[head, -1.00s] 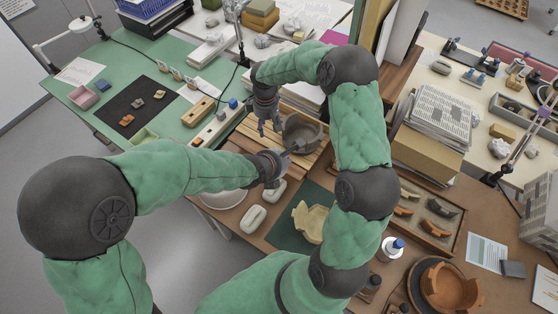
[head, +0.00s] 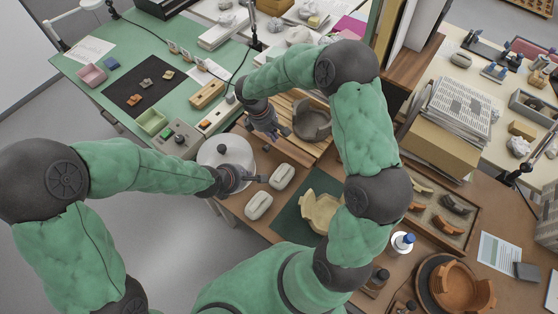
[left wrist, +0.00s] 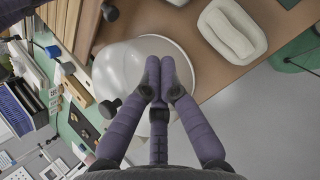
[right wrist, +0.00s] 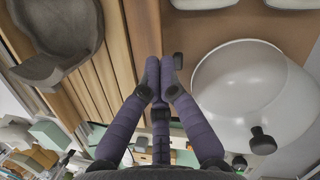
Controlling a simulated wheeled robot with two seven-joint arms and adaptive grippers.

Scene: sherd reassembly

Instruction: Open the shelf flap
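I cannot pick out a shelf flap with certainty. In the head view, an upright shelf unit (head: 411,76) with a wooden side stands behind my right arm, which hides part of it. My right gripper (head: 276,132) is over the slatted wooden board (head: 308,151), left of the dark broken pot (head: 315,124).
Paper stacks (head: 455,115), a sherd tray (head: 464,236) and an orange bowl (head: 447,286) fill the right. Floor shows below the left arm.

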